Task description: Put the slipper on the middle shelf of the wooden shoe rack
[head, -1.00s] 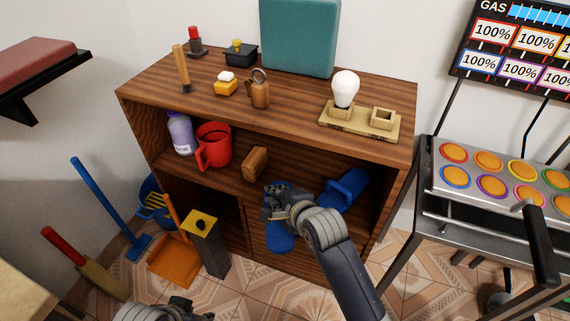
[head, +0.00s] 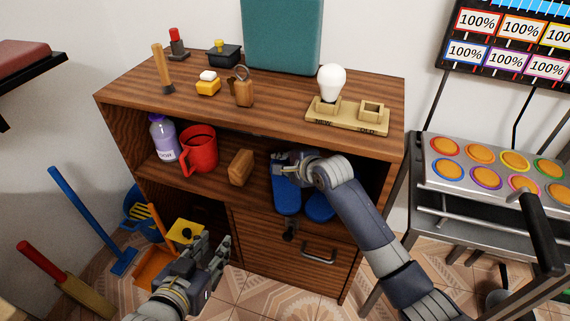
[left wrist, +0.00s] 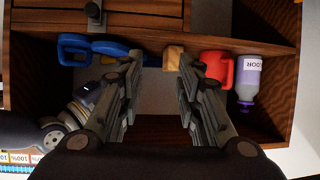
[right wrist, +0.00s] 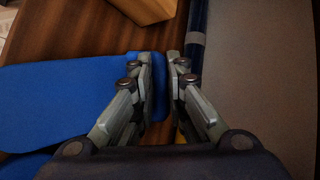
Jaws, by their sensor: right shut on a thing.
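A blue slipper (head: 287,198) is at the middle shelf (head: 209,178) of the wooden rack, its near end projecting past the shelf's front edge. My right gripper (head: 282,162) is shut on its far end; in the right wrist view the slipper (right wrist: 65,98) reaches left from between the fingers (right wrist: 165,85). I cannot tell whether it touches the shelf. A second blue slipper (head: 320,207) is just right of it, partly hidden by my right arm. My left gripper (head: 212,250) is open and empty, low in front of the rack; its fingers are apart in the left wrist view (left wrist: 158,75).
A wooden block (head: 241,167), red mug (head: 200,150) and purple bottle (head: 163,137) stand left on the same shelf. A bulb stand (head: 347,117) and small items are on top. A yellow-topped post (head: 187,233) is near my left gripper. A grill (head: 490,170) stands right.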

